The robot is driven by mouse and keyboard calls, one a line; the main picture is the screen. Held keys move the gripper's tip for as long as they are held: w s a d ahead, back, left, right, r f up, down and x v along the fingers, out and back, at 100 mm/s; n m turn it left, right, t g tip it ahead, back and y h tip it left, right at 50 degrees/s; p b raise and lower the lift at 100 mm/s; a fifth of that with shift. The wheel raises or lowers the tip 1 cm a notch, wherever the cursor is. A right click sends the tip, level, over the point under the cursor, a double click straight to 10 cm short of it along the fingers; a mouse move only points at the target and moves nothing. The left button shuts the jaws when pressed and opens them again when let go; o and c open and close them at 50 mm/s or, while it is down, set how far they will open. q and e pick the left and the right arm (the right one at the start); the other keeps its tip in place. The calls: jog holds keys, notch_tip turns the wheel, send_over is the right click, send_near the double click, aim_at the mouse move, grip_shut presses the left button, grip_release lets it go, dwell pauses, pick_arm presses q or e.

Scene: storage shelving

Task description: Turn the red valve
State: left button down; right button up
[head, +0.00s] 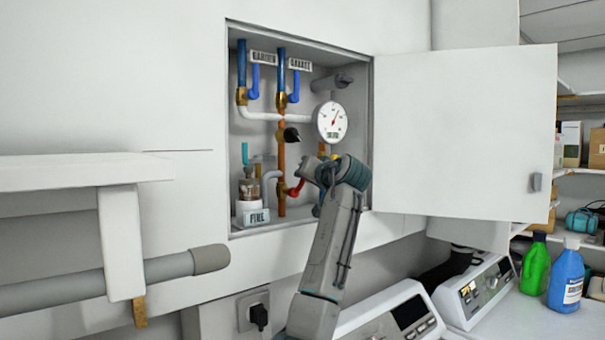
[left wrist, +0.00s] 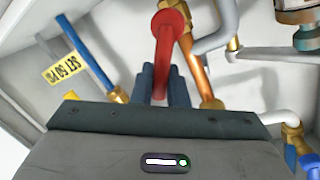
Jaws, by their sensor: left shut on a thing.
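The red valve (head: 297,188) sits on a copper pipe low in the open wall cabinet, partly hidden by my gripper in the head view. In the left wrist view its red lever (left wrist: 168,45) runs down between the two dark fingers. My left gripper (head: 308,171) reaches into the cabinet from below. In the left wrist view the gripper (left wrist: 162,82) is shut on the red lever, with one finger on each side. My right gripper is not in view.
The cabinet door (head: 465,130) stands open to the right. A pressure gauge (head: 332,121), pipes and blue handles (head: 254,82) crowd the cabinet. White machines (head: 395,318) stand below.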

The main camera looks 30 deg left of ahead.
pick_arm(q)
jog(key=shift+w+d+m, duration=0.1)
jog(key=shift+w+m, duration=0.05)
jog(key=shift+m, duration=0.15)
jog(key=c, duration=1.5)
grip_release()
jog(key=b+v, duration=0.5)
jog(key=v, duration=0.6)
jog(key=shift+w, duration=0.1)
